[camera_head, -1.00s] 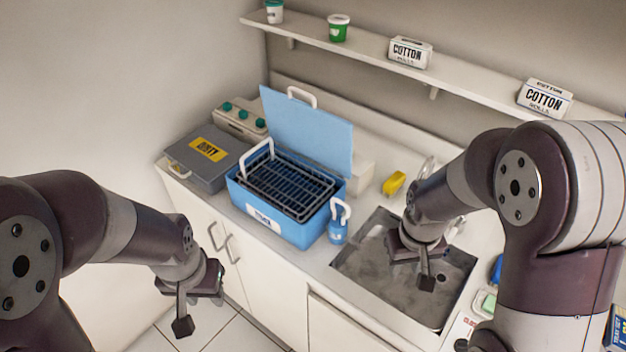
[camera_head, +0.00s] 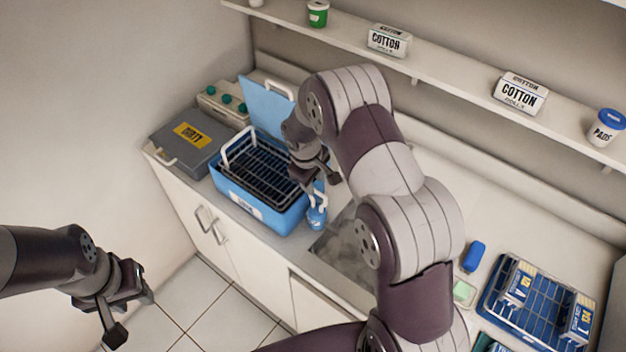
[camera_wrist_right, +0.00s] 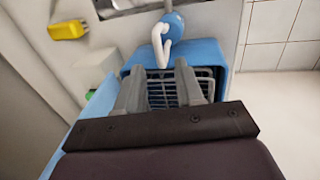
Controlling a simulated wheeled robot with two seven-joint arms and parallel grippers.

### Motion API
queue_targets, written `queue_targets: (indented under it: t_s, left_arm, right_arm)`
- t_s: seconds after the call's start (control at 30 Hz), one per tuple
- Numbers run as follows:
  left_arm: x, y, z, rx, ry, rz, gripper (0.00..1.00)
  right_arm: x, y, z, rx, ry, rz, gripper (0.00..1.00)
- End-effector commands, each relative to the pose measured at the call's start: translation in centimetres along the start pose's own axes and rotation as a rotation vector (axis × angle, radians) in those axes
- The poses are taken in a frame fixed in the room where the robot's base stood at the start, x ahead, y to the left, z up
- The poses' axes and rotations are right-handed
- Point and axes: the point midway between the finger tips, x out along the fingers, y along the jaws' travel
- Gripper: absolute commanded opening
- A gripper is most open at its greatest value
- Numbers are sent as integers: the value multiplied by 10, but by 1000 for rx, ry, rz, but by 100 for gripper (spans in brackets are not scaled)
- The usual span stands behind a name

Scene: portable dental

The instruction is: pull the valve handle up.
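The white valve handle (camera_head: 320,187) stands on a small blue body (camera_head: 316,218) at the right end of the blue bin (camera_head: 232,192). In the right wrist view the curved white handle (camera_wrist_right: 160,45) lies just beyond the fingertips, in front of the round blue body (camera_wrist_right: 176,24). My right gripper (camera_head: 316,176) is open and empty, over the bin's right end and close to the handle; its fingers (camera_wrist_right: 160,80) point toward the handle. I cannot tell whether they touch it. My left gripper (camera_head: 131,314) is open and empty over the floor.
A black wire basket (camera_head: 262,165) sits in the bin, its blue lid (camera_head: 266,97) raised behind. A grey box (camera_head: 180,150) labelled DIRTY is at the left. The sink (camera_head: 340,250) is partly hidden by my right arm. A shelf (camera_head: 450,90) runs along the wall.

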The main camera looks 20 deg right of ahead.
Motion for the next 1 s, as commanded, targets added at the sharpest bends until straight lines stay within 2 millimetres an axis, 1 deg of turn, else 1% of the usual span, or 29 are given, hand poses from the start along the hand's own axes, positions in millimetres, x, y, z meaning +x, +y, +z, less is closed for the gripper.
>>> queue_targets:
  t_s: [0.03,0.1,0.2,0.33,0.53,0.57,0.6,0.63,0.67,1.0]
  left_arm:
    - [-7,0,-1,0,0,0,39]
    - [-10,0,-1,0,0,0,39]
    - [-12,0,-1,0,0,0,39]
    - [-12,0,-1,0,0,0,39]
    - [-11,0,-1,0,0,0,39]
    - [-11,0,-1,0,0,0,39]
    - [-11,0,-1,0,0,0,39]
    - [-11,0,-1,0,0,0,39]
    - [-11,0,-1,0,0,0,39]
    - [-11,0,-1,0,0,0,39]
  right_arm:
    - [7,0,1,-1,-3,-2,37]
    - [18,0,0,1,0,-1,37]
    - [29,0,0,0,0,0,37]
    - [34,0,0,1,1,0,37]
    - [35,0,0,1,2,1,37]
    - [35,0,0,1,2,1,27]
    - [35,0,0,1,2,1,14]
    - [35,0,0,1,2,1,4]
    - [35,0,0,1,2,1,0]
    - [34,0,0,3,2,1,0]
